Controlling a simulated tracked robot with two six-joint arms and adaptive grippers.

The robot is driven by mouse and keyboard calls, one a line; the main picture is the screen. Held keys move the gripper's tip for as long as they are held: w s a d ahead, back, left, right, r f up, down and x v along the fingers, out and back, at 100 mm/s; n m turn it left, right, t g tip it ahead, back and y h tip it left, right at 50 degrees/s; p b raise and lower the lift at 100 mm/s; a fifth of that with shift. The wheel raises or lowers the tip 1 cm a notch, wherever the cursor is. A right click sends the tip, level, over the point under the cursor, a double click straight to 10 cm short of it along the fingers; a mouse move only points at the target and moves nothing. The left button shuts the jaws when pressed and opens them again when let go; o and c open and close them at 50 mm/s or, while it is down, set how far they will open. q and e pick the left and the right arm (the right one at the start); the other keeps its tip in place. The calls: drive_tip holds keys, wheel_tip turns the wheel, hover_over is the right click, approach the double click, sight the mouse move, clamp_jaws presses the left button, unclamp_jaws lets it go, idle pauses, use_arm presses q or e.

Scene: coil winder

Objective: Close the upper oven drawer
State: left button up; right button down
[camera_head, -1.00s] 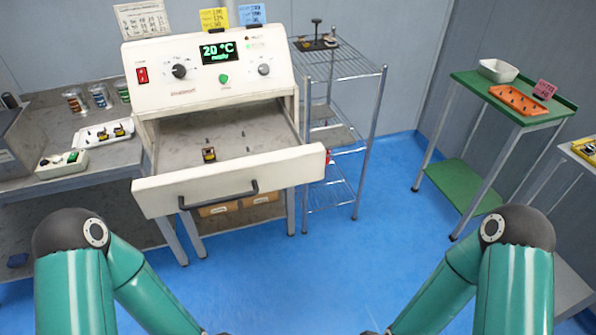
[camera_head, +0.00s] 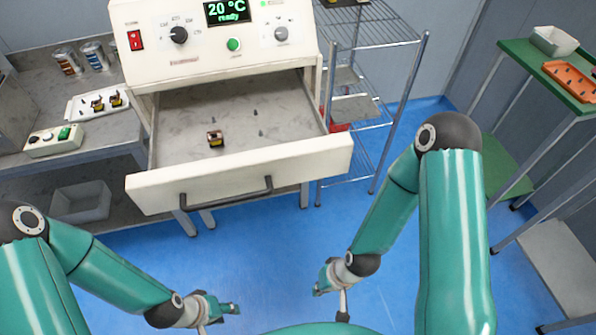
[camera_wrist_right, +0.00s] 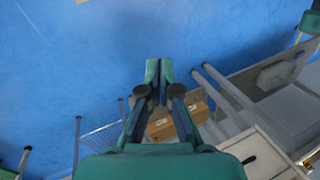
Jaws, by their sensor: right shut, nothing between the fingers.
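The upper oven drawer (camera_head: 240,174) is pulled out of the white oven (camera_head: 205,45), with its dark bar handle (camera_head: 227,197) facing me. A small black and orange part (camera_head: 215,139) and a few small dark pegs stand on the drawer's grey floor. My left gripper (camera_head: 232,308) is low in front of the drawer, apart from it; its jaw opening is unclear. My right gripper (camera_head: 321,287) is below and in front of the drawer's right end, apart from it. In the right wrist view its fingers (camera_wrist_right: 158,72) are together and empty, over blue floor.
A wire rack (camera_head: 375,115) stands right of the oven. A grey bench (camera_head: 95,145) with a white tray (camera_head: 97,103) is on the left. A green table (camera_head: 540,70) is at the far right. Blue floor between my arms is clear.

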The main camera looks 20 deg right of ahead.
drive_tip(key=w+d+r+n+t+b, duration=0.2)
drive_tip(key=w+d+n+t+b, duration=0.1)
drive_tip(key=w+b, duration=0.15)
drive_tip(key=w+d+r+n+t+y+b, duration=0.1)
drive_tip(key=w+d+r+n+t+b, duration=0.15)
drive_tip(key=w, duration=0.35)
drive_tip(key=w+d+r+n+t+b, duration=0.2)
drive_tip(key=w+n+t+b, duration=0.2)
drive_tip(key=w, duration=0.2)
wheel_tip(320, 180, up, 7)
drive_tip(key=d+n+t+y+b, duration=0.2)
drive_tip(key=d+n+t+b, duration=0.1)
drive_tip(key=n+b, duration=0.3)
drive_tip(key=s+a+r+n+y+b, duration=0.2)
drive_tip(key=s+r+n+y+b, duration=0.35)
drive_tip(key=n, duration=0.85)
drive_tip(key=p, duration=0.2)
approach(292, 173)
drive_tip(key=shift+m, duration=0.25)
drive_tip(key=x, duration=0.5)
drive_tip(key=shift+a+f, duration=0.1)
drive_tip(key=shift+a, duration=0.3)
drive_tip(key=shift+w, duration=0.45)
